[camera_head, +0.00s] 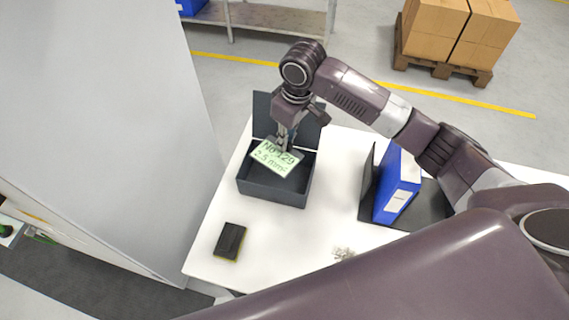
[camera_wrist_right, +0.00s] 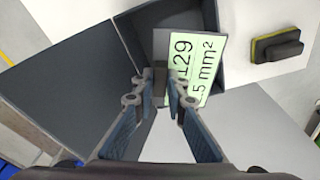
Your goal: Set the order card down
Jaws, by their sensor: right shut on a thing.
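The order card (camera_head: 273,158) is a pale green card with "No 129" and "2.5 mm²" printed on it. My right gripper (camera_head: 288,147) is shut on its edge and holds it over a dark grey open box (camera_head: 272,194). In the right wrist view the card (camera_wrist_right: 201,68) is partly hidden by the fingers of my right gripper (camera_wrist_right: 160,88), and the box (camera_wrist_right: 130,38) lies behind it. I cannot tell whether the card touches the box. My left gripper is not in view.
A blue binder (camera_head: 398,186) stands in a dark holder on the white table (camera_head: 305,245). A black and yellow sponge-like block (camera_head: 230,241) lies at the table's front left. A small pile of metal parts (camera_head: 343,253) lies near the front edge. A tall grey panel (camera_head: 110,130) stands left.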

